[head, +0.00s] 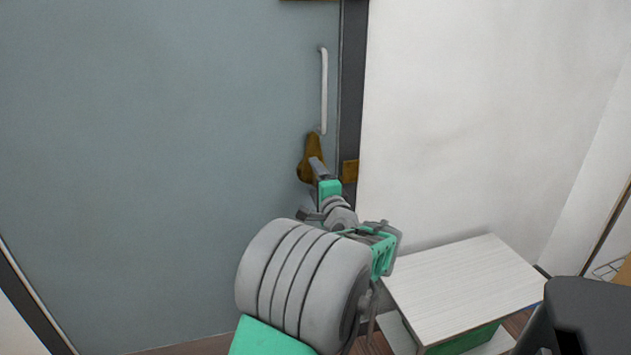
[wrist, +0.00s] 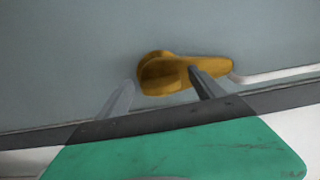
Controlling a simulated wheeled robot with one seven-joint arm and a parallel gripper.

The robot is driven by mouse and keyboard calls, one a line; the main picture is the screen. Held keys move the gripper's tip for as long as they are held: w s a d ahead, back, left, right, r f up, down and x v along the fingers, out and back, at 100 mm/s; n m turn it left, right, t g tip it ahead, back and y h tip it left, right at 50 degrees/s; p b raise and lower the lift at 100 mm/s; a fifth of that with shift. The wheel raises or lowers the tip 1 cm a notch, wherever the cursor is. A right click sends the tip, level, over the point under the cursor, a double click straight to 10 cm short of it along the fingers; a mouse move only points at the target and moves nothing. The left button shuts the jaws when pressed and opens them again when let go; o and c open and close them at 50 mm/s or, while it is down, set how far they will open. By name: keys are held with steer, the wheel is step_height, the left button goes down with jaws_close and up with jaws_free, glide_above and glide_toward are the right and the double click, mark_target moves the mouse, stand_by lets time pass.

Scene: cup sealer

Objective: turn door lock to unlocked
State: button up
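The door lock is a brass-coloured lever (head: 312,147) near the right edge of the grey-blue door (head: 160,150). In the head view its narrow end points up toward the white door handle; its wide round end is lower. In the wrist view the lever (wrist: 168,73) lies sideways, its narrow end to the right. My gripper (head: 317,168) is at the lever's lower right in the head view. In the wrist view my gripper (wrist: 161,77) has its fingers apart, the left one beside the round end and the right one overlapping the narrow part. I cannot tell whether they touch it.
The white bar handle (head: 324,90) stands above the lock. A brass plate (head: 350,171) is on the dark door frame (head: 352,80). A low white-topped table (head: 465,285) stands at the lower right by the white wall (head: 480,110).

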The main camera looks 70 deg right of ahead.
steer(key=v, duration=0.8)
steer(key=shift+p, duration=0.35)
